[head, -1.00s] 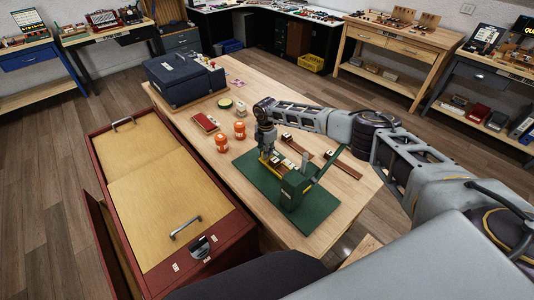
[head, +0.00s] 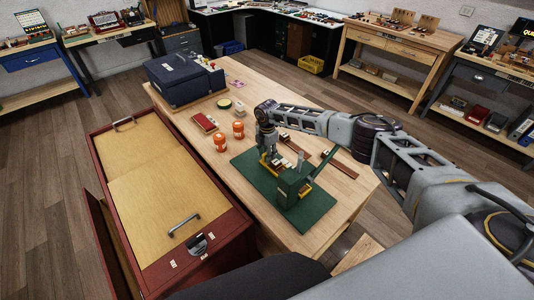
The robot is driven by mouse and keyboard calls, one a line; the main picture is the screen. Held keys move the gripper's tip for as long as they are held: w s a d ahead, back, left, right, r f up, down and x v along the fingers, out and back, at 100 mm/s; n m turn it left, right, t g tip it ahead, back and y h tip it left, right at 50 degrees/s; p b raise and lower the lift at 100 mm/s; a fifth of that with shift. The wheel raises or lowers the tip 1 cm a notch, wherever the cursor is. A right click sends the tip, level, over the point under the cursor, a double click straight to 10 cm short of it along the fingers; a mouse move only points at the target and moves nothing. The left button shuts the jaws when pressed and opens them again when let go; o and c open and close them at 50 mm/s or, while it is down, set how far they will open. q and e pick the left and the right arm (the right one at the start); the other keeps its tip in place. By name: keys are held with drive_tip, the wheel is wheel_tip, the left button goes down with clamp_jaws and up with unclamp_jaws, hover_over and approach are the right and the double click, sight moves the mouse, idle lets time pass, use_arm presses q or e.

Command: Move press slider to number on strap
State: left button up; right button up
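The green press (head: 293,184) stands on a green base mat (head: 253,173) on the wooden table. A yellow part with small pale blocks, possibly the slider (head: 282,162), shows at the press's left side. My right gripper (head: 268,156) points down at this yellow part; its fingertips are small and partly hidden, so I cannot tell whether they hold it. A brown strap (head: 325,160) lies on the table to the right of the press, partly behind its lever. Numbers on the strap are too small to read. My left gripper is not in view.
Two orange jars (head: 220,142), a red box (head: 205,122) and a yellow-green round tin (head: 224,103) stand left of the mat. A dark blue case (head: 184,80) is at the table's far end. A red cabinet (head: 216,240) adjoins the table's left side.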

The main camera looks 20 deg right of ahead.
wheel_tip(320, 180, up, 12)
idle(0.9)
idle(0.5)
